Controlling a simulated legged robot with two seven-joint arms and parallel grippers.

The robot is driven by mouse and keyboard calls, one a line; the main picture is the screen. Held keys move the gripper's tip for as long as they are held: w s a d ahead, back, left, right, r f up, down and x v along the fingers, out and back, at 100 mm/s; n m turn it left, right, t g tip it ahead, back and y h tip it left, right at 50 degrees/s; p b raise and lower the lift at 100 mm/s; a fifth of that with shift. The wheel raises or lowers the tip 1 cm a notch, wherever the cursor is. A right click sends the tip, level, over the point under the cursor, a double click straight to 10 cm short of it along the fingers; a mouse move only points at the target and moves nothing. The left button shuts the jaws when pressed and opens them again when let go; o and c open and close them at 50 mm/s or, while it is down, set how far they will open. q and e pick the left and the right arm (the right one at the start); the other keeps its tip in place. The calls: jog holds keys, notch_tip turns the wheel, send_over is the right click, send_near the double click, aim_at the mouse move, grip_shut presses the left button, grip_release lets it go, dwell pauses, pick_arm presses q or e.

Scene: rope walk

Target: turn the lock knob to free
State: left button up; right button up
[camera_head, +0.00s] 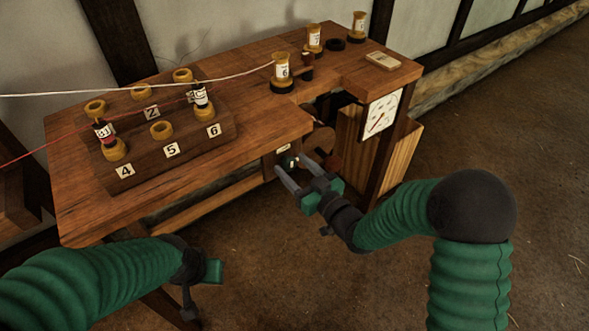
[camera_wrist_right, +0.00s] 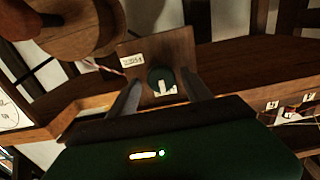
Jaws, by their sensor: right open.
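The lock knob (camera_wrist_right: 160,80) is a small dark round knob with a pale pointer mark, set on a wooden plate (camera_wrist_right: 183,57) below the table's front edge. A small white label sits beside it; I cannot read it. In the head view the knob (camera_head: 289,162) is partly hidden by my right gripper (camera_head: 290,172). That gripper is open, its two fingers pointing at the plate, one on each side of the knob. I cannot tell whether they touch it. My left gripper (camera_head: 205,275) is low at the front left, away from the knob; its fingers are not clear.
The wooden table (camera_head: 255,115) carries a block with numbered sockets (camera_head: 165,150) and several bobbins. A dial (camera_head: 382,113) hangs on the right side above a wooden bin (camera_head: 400,155). The floor in front is clear.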

jog(key=shift+w+a, duration=0.1)
jog(key=shift+a, duration=0.25)
jog(key=shift+d, duration=0.25)
jog(key=c, duration=0.7)
grip_shut()
